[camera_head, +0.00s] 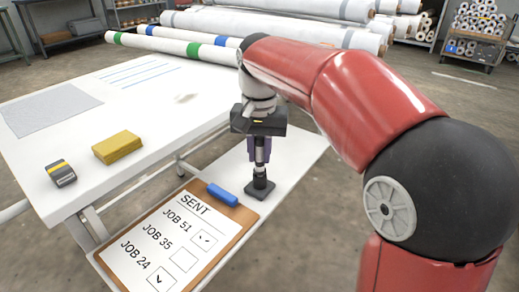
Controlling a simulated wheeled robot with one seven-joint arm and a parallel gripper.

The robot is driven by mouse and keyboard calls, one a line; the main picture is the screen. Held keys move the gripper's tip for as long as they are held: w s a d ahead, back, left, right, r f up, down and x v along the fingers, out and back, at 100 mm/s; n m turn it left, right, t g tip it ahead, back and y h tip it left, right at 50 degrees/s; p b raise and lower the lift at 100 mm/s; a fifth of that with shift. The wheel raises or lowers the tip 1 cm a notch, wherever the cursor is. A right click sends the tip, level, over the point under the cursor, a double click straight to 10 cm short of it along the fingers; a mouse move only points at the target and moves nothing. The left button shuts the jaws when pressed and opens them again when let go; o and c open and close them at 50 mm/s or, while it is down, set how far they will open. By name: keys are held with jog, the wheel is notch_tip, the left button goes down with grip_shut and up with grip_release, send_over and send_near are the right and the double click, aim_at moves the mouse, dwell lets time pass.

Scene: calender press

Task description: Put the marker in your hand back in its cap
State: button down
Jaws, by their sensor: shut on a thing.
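My gripper (259,150) points straight down near the middle of the camera_head view, above the low white shelf. It is shut on a slim upright marker (259,166), whose dark and light lower part shows below the fingers. Directly under it, a small dark holder with a square base (260,189) stands on the shelf to the right of the clipboard; the cap seems to be its upright part. The marker's lower end meets or overlaps the holder's top in this view. I cannot tell whether its tip is inside the cap or just above it.
A clipboard (230,224) with a blue clip and a "SENT" job list lies left of the holder. The white table (110,104) carries a yellow block (118,147) and a dark grey box-like item (61,174). Large rolls (270,32) lie behind. The shelf right of the holder is clear.

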jog(key=shift+f, duration=0.25)
jog(key=c, duration=1.2)
grip_release()
jog(key=shift+r, duration=0.1)
notch_tip(320, 180, up, 7)
jog(key=shift+p, duration=0.7)
jog(key=shift+s+r, duration=0.1)
jog(key=shift+r, duration=0.2)
jog(key=s+d+f+n+t, duration=0.1)
jog(key=s+d+f+t, duration=0.1)
jog(key=s+d+f, duration=0.4)
jog(key=s+d+f+n+t, duration=0.1)
jog(key=s+d+f+t, duration=0.2)
jog(key=s, duration=1)
jog(key=d+f, duration=0.3)
jog(key=d, duration=0.1)
jog(key=shift+s+d+t, duration=0.25)
jog(key=shift+d+t, duration=0.05)
jog(key=shift+d, duration=0.1)
